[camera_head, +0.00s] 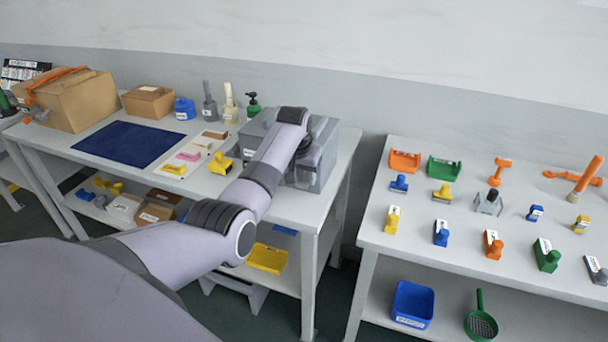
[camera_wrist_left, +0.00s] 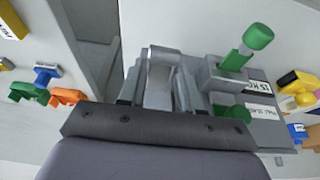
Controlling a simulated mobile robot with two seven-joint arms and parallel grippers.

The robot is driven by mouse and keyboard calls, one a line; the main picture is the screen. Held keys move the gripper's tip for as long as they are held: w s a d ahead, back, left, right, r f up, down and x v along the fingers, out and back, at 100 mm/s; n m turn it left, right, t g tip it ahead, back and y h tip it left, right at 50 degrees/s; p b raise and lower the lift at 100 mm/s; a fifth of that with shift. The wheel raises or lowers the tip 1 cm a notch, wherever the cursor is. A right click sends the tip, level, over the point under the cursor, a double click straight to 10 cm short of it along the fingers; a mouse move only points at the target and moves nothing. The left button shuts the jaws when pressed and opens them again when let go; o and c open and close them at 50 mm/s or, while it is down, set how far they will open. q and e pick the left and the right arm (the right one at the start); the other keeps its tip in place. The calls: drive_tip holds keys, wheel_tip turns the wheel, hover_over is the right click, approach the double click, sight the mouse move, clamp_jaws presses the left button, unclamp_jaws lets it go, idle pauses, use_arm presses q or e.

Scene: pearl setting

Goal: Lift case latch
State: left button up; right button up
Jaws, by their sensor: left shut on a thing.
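The grey case (camera_head: 326,172) stands at the right end of the left table, mostly behind my left arm. My left gripper (camera_head: 303,160) is at its front right part. In the wrist view my left gripper (camera_wrist_left: 163,90) is shut on a grey latch piece (camera_wrist_left: 164,56); where the fingers end and the latch begins is hard to tell. Beside it the case's grey top (camera_wrist_left: 205,72) carries a green-handled lever (camera_wrist_left: 235,60) and white labels. The latch is hidden by my arm in the head view.

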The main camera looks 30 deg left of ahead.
use_arm(q)
drive_tip(key=o, duration=0.9)
drive_tip(key=shift+o, duration=0.2)
drive_tip(key=v, duration=0.7)
drive_tip(key=shift+s, duration=0.1)
